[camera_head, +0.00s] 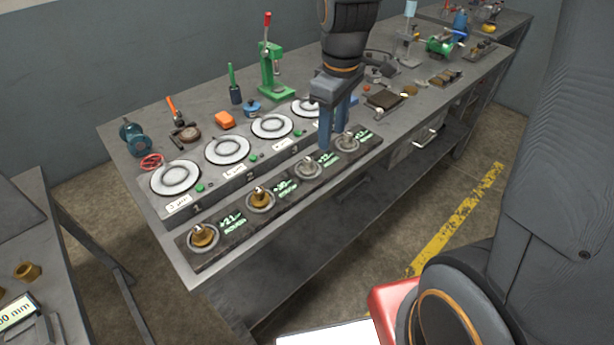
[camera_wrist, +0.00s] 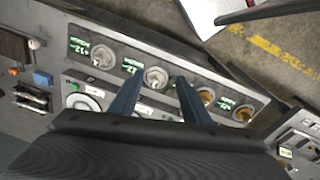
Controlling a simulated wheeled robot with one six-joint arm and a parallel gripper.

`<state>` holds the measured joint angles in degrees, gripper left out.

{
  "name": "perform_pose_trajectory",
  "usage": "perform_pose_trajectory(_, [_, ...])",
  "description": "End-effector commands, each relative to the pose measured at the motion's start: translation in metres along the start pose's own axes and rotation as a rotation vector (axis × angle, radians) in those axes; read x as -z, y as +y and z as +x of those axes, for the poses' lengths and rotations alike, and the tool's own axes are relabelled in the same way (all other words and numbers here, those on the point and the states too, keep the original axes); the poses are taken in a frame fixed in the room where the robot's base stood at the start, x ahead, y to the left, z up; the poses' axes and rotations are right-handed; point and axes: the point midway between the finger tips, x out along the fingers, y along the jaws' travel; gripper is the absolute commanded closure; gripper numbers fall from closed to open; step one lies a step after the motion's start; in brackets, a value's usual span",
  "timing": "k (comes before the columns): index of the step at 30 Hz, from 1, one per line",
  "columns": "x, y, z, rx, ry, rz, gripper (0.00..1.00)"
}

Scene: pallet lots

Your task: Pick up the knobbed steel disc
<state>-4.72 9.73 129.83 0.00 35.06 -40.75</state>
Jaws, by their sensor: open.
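Two knobbed steel discs sit in the dark front rack (camera_head: 225,252). One steel disc (camera_head: 308,168) is beside the brass-knobbed ones, and the other steel disc (camera_head: 347,141) is at the rack's far right end. My gripper (camera_head: 332,135) is open and empty, pointing down above the rack. In the wrist view, the steel disc beside the brass ones (camera_wrist: 156,77) shows between my gripper's fingertips (camera_wrist: 158,80). The end steel disc (camera_wrist: 103,53) lies left of the fingers. I cannot tell the exact height of the fingertips above the discs.
Two brass-knobbed discs (camera_head: 203,236) (camera_head: 260,198) share the rack. Behind it stands a row of round white plates (camera_head: 176,178) with labels. A green press (camera_head: 272,75), an orange block (camera_head: 225,120) and other tools stand farther back.

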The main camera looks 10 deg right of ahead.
Motion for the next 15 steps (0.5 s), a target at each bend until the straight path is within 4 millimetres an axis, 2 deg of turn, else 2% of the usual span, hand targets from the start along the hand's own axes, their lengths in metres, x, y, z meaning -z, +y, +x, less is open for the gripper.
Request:
perform_pose_trajectory(1, [0.015, 0.006, 0.02, 0.013, -0.012, -0.104, 0.57])
perform_pose_trajectory(6, [0.045, 0.014, 0.043, 0.056, -0.042, -0.397, 0.57])
perform_pose_trajectory(10, [0.057, 0.017, 0.05, 0.074, -0.05, -0.516, 0.57])
perform_pose_trajectory(15, [0.059, 0.016, 0.058, 0.082, -0.054, -0.554, 0.57])
